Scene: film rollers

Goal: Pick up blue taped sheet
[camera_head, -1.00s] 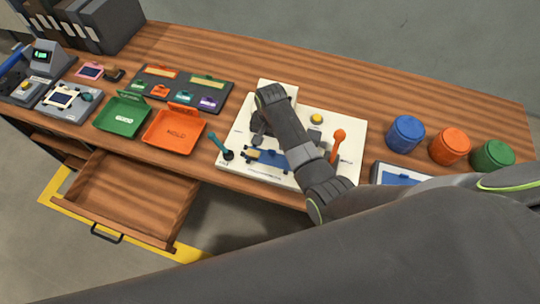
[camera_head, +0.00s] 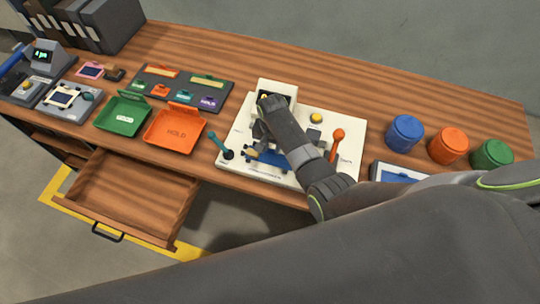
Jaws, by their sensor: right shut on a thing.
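The blue taped sheet (camera_head: 272,159) lies low on the white machine plate (camera_head: 300,178), near its front edge. A small yellow-orange piece shows at its left end. My right arm reaches in from the lower right, over the plate. My right gripper (camera_head: 257,146) points down at the blue sheet's left part and is shut on it; the wrist partly hides the contact. I cannot tell whether the sheet is lifted off the plate. My left gripper is not in view.
The plate carries a teal lever (camera_head: 221,147), an orange lever (camera_head: 336,143) and a yellow button (camera_head: 316,118). A green tray (camera_head: 122,113) and an orange tray (camera_head: 174,130) stand left. Blue, orange and green canisters stand right. A drawer (camera_head: 136,198) is open below.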

